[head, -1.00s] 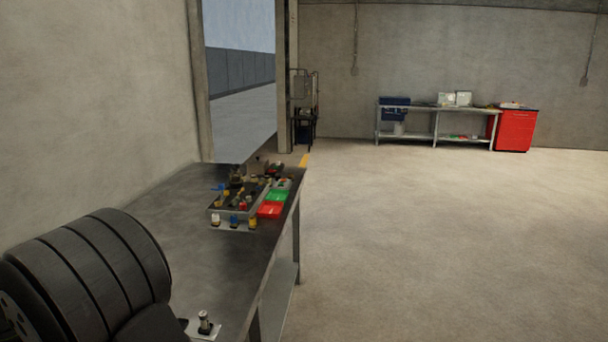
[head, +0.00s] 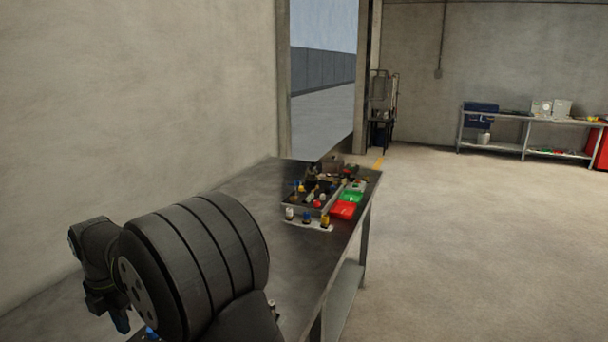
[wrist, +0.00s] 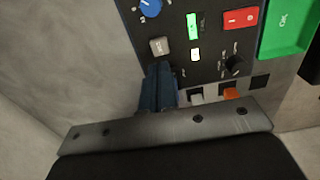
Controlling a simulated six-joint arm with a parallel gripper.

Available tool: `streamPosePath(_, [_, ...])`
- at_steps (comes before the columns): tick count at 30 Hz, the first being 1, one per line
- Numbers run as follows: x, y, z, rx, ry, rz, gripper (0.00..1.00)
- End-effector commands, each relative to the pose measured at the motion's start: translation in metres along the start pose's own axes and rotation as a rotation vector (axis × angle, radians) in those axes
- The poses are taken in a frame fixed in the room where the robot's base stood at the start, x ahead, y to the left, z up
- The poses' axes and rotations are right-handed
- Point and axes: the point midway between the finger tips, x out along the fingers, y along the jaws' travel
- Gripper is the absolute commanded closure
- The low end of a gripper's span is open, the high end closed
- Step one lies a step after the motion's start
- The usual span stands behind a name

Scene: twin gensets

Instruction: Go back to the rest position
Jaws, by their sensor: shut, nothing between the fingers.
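My gripper (wrist: 158,74) shows in the wrist view as two blue fingers, shut together with nothing between them. They are in front of the lower left part of a dark control panel (wrist: 205,72), close to a grey square button (wrist: 159,46). I cannot tell whether they touch the panel.
The panel carries a blue knob (wrist: 149,7), a red switch (wrist: 240,18) and a green OK plate (wrist: 286,30). A metal bench (head: 230,188) bears a parts tray (head: 290,211) with green and red trays beside it. Open floor lies to the right.

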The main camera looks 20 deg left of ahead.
Motion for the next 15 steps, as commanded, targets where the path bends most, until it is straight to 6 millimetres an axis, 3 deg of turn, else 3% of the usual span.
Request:
streamPosePath(7, [0.046,0.000,0.000,0.000,0.001,-0.004,1.00])
streamPosePath(15, [0.059,0.000,0.000,0.000,0.000,0.000,1.00])
